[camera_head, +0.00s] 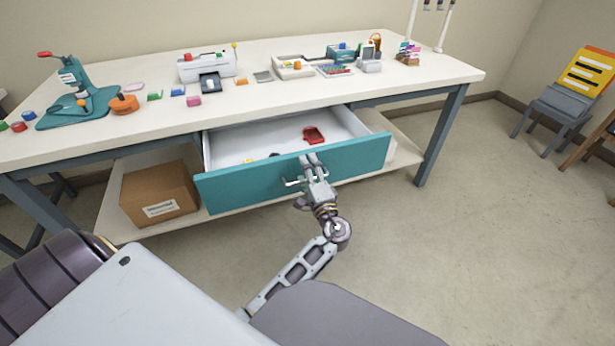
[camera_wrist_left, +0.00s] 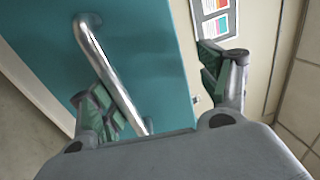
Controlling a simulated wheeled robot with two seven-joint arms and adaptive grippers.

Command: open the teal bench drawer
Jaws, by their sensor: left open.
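The teal bench drawer (camera_head: 350,157) stands pulled out from under the white bench top, its white inside showing. A red item (camera_head: 313,135) lies in it, with small yellow and dark items near the front. My left gripper (camera_head: 312,162) is at the middle of the teal front. In the left wrist view, the metal bar handle (camera_wrist_left: 112,75) runs at a slant across the teal front (camera_wrist_left: 165,60). The open fingers of my left gripper (camera_wrist_left: 165,95) are apart, one close to the handle and one past the front's edge; contact cannot be told. My right gripper is not in view.
The bench top (camera_head: 300,93) holds a teal press (camera_head: 75,95), a white laminator (camera_head: 207,66) and several small items. A cardboard box (camera_head: 158,193) sits on the lower shelf left of the drawer. A chair (camera_head: 565,100) stands far right.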

